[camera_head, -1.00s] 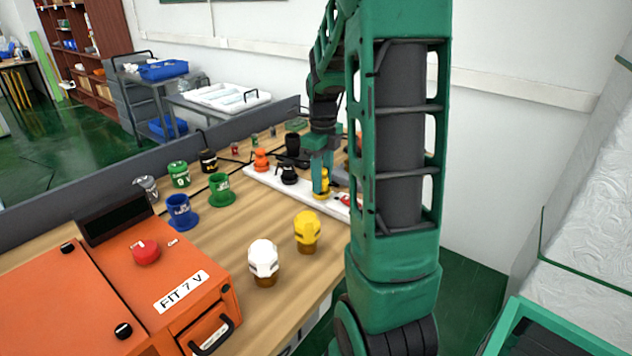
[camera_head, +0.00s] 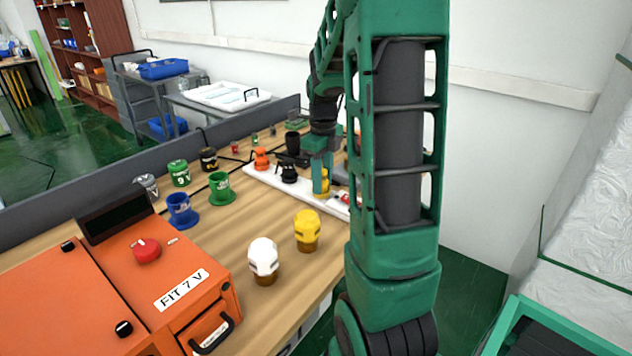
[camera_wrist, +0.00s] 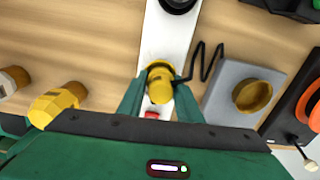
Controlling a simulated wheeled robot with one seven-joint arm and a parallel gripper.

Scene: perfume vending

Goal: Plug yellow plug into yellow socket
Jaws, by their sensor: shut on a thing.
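The yellow plug (camera_head: 325,182) is upright at the white strip (camera_head: 262,176), near its right end. In the wrist view the yellow plug (camera_wrist: 160,86) is between the two green fingers of my gripper (camera_wrist: 158,98), which is shut on it. My gripper (camera_head: 321,178) reaches down from above in the head view. I cannot tell whether the plug's base still touches the strip. A round yellow socket (camera_wrist: 252,95) shows on a grey block (camera_wrist: 222,108) right of the plug in the wrist view; my arm hides it in the head view.
An orange plug (camera_head: 261,160) and a black plug (camera_head: 289,172) stand on the strip. Yellow (camera_head: 307,231) and white (camera_head: 264,261) knobbed pieces stand near the table's front edge. A black cord (camera_wrist: 204,62) lies between strip and grey block. An orange machine (camera_head: 150,270) fills the left front.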

